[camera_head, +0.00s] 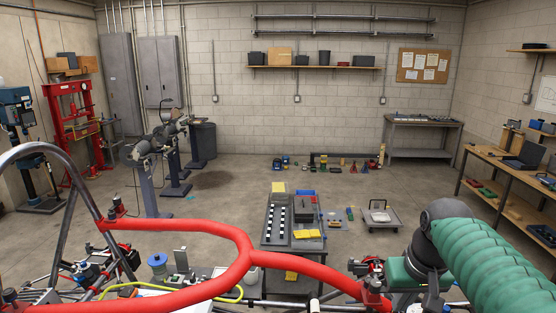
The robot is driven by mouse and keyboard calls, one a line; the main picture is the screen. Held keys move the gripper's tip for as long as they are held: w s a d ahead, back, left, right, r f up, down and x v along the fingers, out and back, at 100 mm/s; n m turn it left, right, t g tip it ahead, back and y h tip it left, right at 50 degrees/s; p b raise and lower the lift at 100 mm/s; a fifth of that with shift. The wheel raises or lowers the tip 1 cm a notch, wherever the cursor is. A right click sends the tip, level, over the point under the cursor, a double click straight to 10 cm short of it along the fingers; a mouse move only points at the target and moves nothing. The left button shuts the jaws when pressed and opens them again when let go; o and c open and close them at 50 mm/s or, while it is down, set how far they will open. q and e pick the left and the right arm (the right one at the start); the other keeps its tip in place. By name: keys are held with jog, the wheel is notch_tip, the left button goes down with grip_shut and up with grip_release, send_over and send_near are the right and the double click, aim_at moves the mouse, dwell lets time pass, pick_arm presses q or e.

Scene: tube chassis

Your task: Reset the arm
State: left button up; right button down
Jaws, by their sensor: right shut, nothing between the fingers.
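My right arm (500,265), with a ribbed green sleeve, comes in from the lower right and bends down at a dark grey joint. My right gripper (432,297) is low at the bottom right, beside the right end of the red tube of the chassis (205,227). It is shut and empty; its fingertips are hard to make out against the parts around it. I cannot tell whether it touches the tube. My left gripper is not in view.
The red chassis tube spans the foreground, with clamps (372,285) at its right end. Beyond it stands a cart (276,238) with trays and yellow items. A workbench (490,170) lines the right wall. The middle floor (240,185) is mostly clear.

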jog(key=s+a+f+b, duration=0.1)
jog(key=s+f+b, duration=0.4)
jog(key=f, duration=0.8)
jog(key=s+a+f+b, duration=0.2)
jog(key=s+f+b, duration=0.3)
jog(key=f, duration=0.8)
jog(key=s+a+f+b, duration=0.2)
jog(key=s+f+b, duration=0.2)
jog(key=f, duration=1)
jog(key=shift+s+n+g+b, duration=0.3)
jog(key=shift+s+g+b, duration=0.1)
jog(key=shift+s, duration=0.45)
